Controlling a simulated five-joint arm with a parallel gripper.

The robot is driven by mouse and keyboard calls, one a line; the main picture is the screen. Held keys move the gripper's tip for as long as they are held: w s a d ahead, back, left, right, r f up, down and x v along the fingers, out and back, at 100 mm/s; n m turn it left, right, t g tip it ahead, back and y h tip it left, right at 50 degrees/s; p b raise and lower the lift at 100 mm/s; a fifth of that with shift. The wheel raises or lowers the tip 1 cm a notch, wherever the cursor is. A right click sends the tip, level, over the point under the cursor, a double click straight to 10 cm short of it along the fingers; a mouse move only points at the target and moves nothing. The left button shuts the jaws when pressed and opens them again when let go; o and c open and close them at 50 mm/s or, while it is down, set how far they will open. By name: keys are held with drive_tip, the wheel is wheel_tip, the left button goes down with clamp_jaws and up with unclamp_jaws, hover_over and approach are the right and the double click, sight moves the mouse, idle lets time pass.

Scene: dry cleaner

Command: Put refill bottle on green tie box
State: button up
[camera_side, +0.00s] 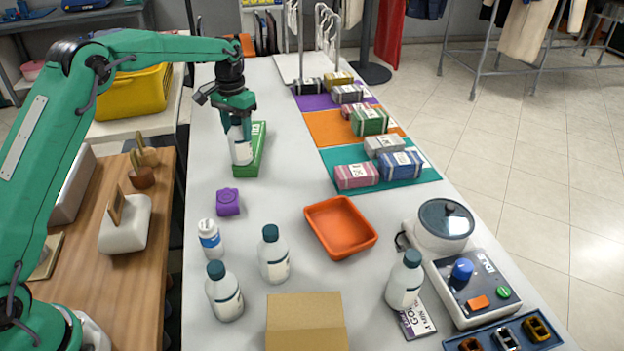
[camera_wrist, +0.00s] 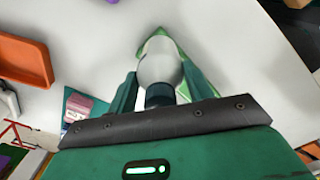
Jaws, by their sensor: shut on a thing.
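The refill bottle (camera_side: 241,149) is white with a dark cap and a label. My gripper (camera_side: 238,120) is shut on it near its top and holds it roughly upright. The green tie box (camera_side: 249,158) lies long and flat on the table under and behind the bottle. Whether the bottle's base touches the box is hard to tell. In the wrist view the bottle (camera_wrist: 161,62) sits between my two fingers (camera_wrist: 157,90), with the green box (camera_wrist: 180,98) partly hidden behind it.
Several similar bottles stand at the front, including one (camera_side: 273,255) near a cardboard box (camera_side: 306,322). A purple item (camera_side: 228,201) lies just in front of the green box. An orange tray (camera_side: 341,227) and coloured mats with bundles (camera_side: 370,121) are to the right.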

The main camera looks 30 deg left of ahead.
drive_tip(key=shift+f, duration=0.1)
drive_tip(key=o, duration=1.2)
drive_tip(key=shift+o, duration=0.2)
wheel_tip(320, 180, up, 12)
drive_tip(key=shift+f, duration=0.15)
drive_tip(key=shift+r, duration=0.25)
